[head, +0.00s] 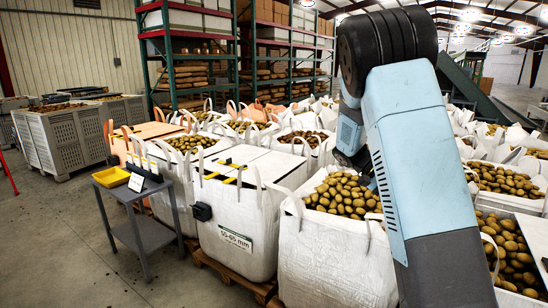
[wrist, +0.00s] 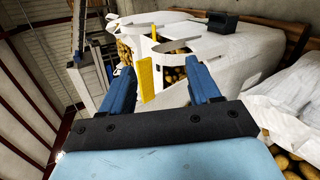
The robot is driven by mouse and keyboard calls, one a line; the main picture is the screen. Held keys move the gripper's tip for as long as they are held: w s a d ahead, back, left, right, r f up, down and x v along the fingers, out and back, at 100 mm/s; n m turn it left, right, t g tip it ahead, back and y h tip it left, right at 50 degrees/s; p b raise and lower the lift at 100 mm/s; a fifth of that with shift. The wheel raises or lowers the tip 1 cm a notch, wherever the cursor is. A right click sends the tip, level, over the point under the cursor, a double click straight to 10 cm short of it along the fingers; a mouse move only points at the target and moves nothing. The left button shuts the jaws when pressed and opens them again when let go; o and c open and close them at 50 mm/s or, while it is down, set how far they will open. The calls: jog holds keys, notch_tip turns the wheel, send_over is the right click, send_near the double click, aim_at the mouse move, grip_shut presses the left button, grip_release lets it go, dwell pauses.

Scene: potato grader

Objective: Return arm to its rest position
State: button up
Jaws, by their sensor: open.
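My arm (head: 415,150) is light blue and dark grey and rises large on the right of the head view, bent over at a black joint near the top. Its end is mostly hidden behind its own links, above a bag of potatoes (head: 340,195). In the wrist view my gripper (wrist: 163,85) has two blue fingers set wide apart. A yellow strip (wrist: 146,80) shows in the gap between them, with a white bag (wrist: 250,55) and potatoes beyond. I cannot tell how far the strip is from the fingers. Nothing is gripped.
White bags of potatoes crowd the right and middle. A closed bag with a 50-60 mm label (head: 235,238) stands in front. A grey cart (head: 140,225) carries a yellow tray (head: 111,177). Racks (head: 185,50) stand behind. The concrete floor (head: 60,245) at left is clear.

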jog(key=s+a+r+n+t+y, duration=0.1)
jog(key=s+a+r+t+y, duration=0.2)
jog(key=s, duration=0.5)
jog(key=s+a+r+n+t+y, duration=0.2)
jog(key=s+a+r+t+y, duration=0.1)
jog(key=s, duration=0.6)
jog(key=s+a+r+n+t+y, duration=0.2)
jog(key=s+a+r+t+y, duration=0.1)
jog(key=s+a+r+t, duration=0.2)
jog(key=s+a+t, duration=0.2)
jog(key=s+a, duration=0.1)
jog(key=shift+s+a+r+y, duration=0.15)
jog(key=shift+a+r+y, duration=0.1)
jog(key=shift+r+y, duration=0.15)
jog(key=shift+c, duration=0.4)
